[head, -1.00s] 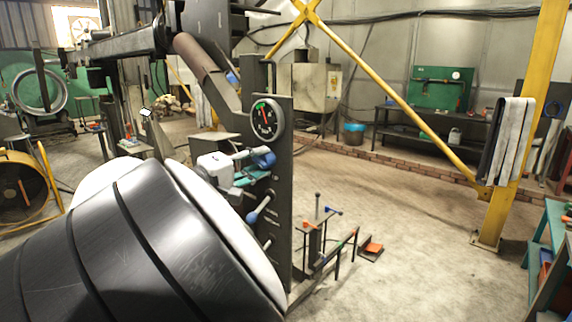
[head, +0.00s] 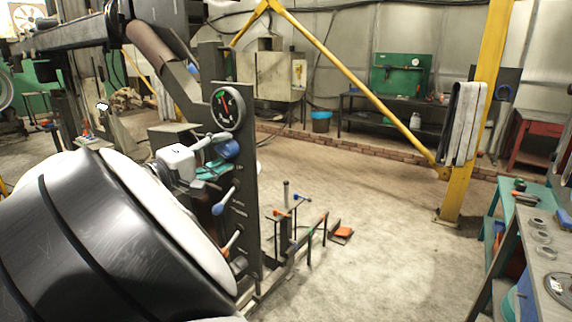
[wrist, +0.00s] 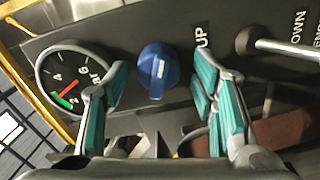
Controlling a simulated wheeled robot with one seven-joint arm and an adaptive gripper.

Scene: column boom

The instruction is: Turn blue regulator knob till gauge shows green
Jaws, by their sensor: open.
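The blue regulator knob (head: 229,149) sits on a dark upright panel (head: 245,200), just below the round gauge (head: 227,108). My gripper (head: 213,171) is close to the knob in the head view. In the wrist view, the knob (wrist: 157,70) shows between the two spread teal-padded fingers of my gripper (wrist: 160,82), with gaps at both sides. The gauge (wrist: 62,72) is left of the knob, partly covered by the left finger. Its red needle points towards the green band's side; I cannot tell whether the tip is within the band.
A lever (head: 225,200) with a blue handle and an orange-tipped lever (head: 232,243) stick out below the knob. A low stand with small handles (head: 287,215) is on the floor. A yellow post (head: 475,130) and a workbench (head: 545,250) are at right.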

